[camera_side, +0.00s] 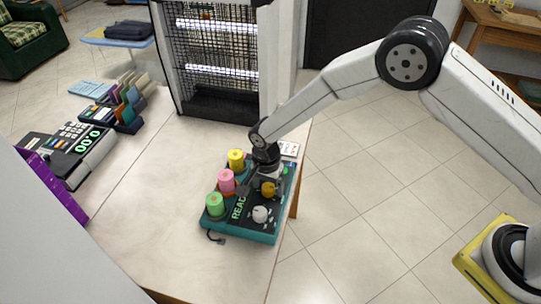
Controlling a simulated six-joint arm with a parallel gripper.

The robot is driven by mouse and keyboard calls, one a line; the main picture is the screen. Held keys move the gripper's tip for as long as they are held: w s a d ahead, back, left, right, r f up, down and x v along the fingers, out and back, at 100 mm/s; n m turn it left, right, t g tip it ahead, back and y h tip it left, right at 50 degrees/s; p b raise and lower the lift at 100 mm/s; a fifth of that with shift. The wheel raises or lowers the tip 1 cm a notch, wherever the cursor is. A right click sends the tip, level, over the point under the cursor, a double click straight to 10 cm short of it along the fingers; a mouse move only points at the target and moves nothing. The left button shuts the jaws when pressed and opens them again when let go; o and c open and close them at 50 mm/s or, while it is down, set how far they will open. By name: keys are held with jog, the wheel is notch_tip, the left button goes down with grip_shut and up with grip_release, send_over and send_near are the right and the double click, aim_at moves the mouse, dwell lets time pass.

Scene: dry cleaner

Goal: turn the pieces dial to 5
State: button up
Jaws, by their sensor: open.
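A teal machine (248,236) stands near the right edge of the counter, with a dark panel showing partly hidden green lettering that starts "READ". On the panel are a white knob (261,214) at the front and an orange-yellow knob (268,189) behind it. I cannot tell which is the pieces dial, and no scale numbers are readable. My gripper (259,181) is open, low over the rear of the panel, close to the orange-yellow knob. Its fingers are small and dark here, and I cannot tell whether they touch anything.
Green (215,204), pink (227,181) and yellow (236,159) spools stand along the machine's left side. A black mesh rack (215,60) rises behind. A cash register (68,150) and card holder (124,108) are at the left. The middle of the counter (155,195) is clear.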

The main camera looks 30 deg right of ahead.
aim_at(269, 186)
jog(key=shift+r, duration=0.1)
jog(key=shift+w+a+r, duration=0.1)
jog(key=shift+r, duration=3.75)
jog(key=shift+d+r, duration=0.15)
jog(key=shift+d, duration=0.1)
jog(key=s+d+r+n+t, duration=0.1)
jog(key=s+d+r+n, duration=0.3)
jog(key=s+d, duration=0.5)
jog(key=s+d+r+n+t, duration=0.2)
jog(key=s+d+r+n, duration=0.3)
jog(key=s+d, duration=0.5)
jog(key=shift+d+n, duration=1.1)
